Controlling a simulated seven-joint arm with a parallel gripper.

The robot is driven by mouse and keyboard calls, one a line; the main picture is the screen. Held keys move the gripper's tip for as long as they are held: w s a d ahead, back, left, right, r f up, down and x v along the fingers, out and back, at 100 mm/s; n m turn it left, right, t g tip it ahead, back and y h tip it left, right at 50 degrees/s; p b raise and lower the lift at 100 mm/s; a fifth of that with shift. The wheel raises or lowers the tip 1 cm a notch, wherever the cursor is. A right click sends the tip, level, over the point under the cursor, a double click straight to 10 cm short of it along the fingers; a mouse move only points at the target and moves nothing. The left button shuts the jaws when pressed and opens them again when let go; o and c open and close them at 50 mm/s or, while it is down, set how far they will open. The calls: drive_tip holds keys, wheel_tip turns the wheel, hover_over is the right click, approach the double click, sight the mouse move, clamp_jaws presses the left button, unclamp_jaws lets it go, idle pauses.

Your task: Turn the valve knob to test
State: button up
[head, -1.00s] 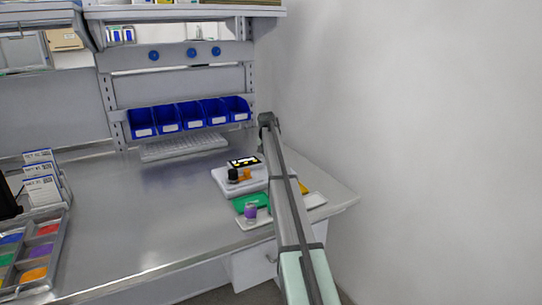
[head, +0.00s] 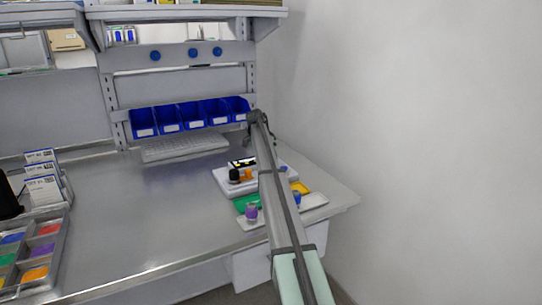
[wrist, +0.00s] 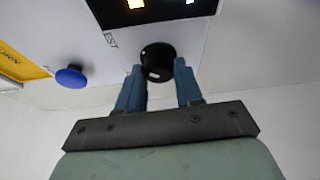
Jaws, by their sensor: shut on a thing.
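In the wrist view a round black knob (wrist: 157,57) with a small white mark sits on a white panel (wrist: 100,66). The fingers of my gripper (wrist: 158,68) stand on either side of it, shut on it. A small mark is printed on the panel beside the knob. In the head view my arm covers part of the white device (head: 224,181) with a dark display (head: 243,163), and my fingertips cannot be made out. A black part (head: 234,175) and an orange part (head: 248,174) show at its front left; I cannot tell if the black one is the gripped knob.
A blue knob (wrist: 71,77) and a yellow panel (wrist: 20,65) lie left of my gripper in the wrist view. A purple-topped part (head: 251,212) stands by a green panel (head: 243,202). Blue bins (head: 184,116) line the back.

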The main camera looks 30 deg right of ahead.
drive_tip(key=shift+m, duration=0.5)
drive_tip(key=o, duration=1)
drive_tip(key=shift+o, duration=0.2)
drive_tip(key=v, duration=1.3)
drive_tip(key=shift+w+r, duration=0.25)
drive_tip(key=shift+r, duration=0.15)
drive_tip(key=shift+a, duration=0.1)
